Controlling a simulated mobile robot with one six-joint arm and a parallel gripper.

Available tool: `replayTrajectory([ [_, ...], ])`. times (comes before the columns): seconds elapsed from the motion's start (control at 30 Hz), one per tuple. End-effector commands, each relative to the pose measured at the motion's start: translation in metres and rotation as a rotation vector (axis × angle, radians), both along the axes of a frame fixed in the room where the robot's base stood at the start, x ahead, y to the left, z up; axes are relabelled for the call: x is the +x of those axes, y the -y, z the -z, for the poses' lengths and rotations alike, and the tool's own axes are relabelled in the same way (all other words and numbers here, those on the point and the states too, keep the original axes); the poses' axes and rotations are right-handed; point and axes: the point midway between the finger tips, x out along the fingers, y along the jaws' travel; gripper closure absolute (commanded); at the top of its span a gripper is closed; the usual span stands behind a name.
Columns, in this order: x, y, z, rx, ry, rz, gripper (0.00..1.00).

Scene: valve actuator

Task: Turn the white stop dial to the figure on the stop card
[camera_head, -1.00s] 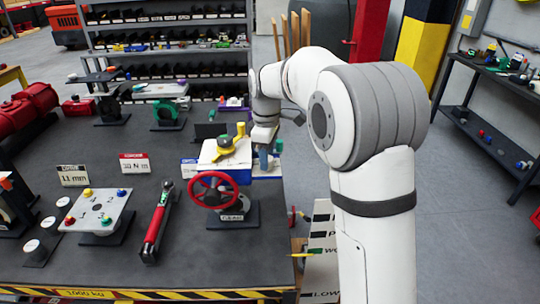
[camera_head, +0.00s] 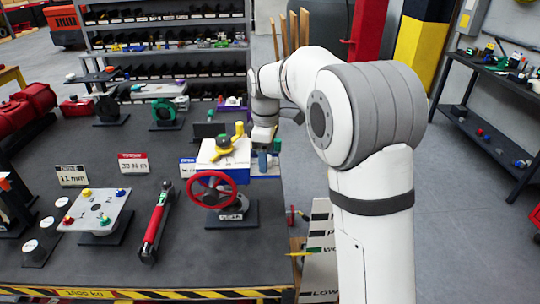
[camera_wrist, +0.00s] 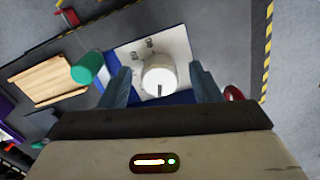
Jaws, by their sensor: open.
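The white stop dial (camera_wrist: 159,74) is a round knob on a white plate (camera_wrist: 178,45) with small dark marks, in the middle of the wrist view. My gripper (camera_wrist: 161,82) is open, with one finger on each side of the dial; I cannot tell whether they touch it. A dark line shows at the dial's near edge. In the head view my gripper (camera_head: 262,158) is over the right side of the valve actuator (camera_head: 222,154), and the dial is hidden. Cards stand on the bench: a dark-headed one (camera_head: 72,175), a red-headed one (camera_head: 133,163) and a partly hidden blue-headed one (camera_head: 188,167). I cannot tell which is the stop card.
A green cylinder (camera_wrist: 88,68) stands left of my fingers in the wrist view. The bench's right edge is close.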

Motion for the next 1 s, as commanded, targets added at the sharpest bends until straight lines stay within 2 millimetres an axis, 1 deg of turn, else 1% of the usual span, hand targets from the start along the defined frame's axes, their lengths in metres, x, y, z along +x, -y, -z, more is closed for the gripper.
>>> replayTrajectory([
  [0.17,0.0,-0.001,-0.001,0.001,0.002,0.0,0.43],
  [0.27,0.001,-0.001,-0.006,0.003,0.006,0.0,0.43],
  [0.37,0.001,-0.001,-0.019,0.002,0.007,0.0,0.43],
  [0.6,0.001,-0.001,-0.059,0.002,0.005,0.0,0.43],
  [0.7,0.001,-0.001,-0.071,0.001,0.003,0.0,0.43],
  [0.8,0.001,-0.001,-0.077,0.001,0.001,0.0,0.43],
  [1.0,0.001,-0.001,-0.078,0.0,0.0,0.0,0.43],
])
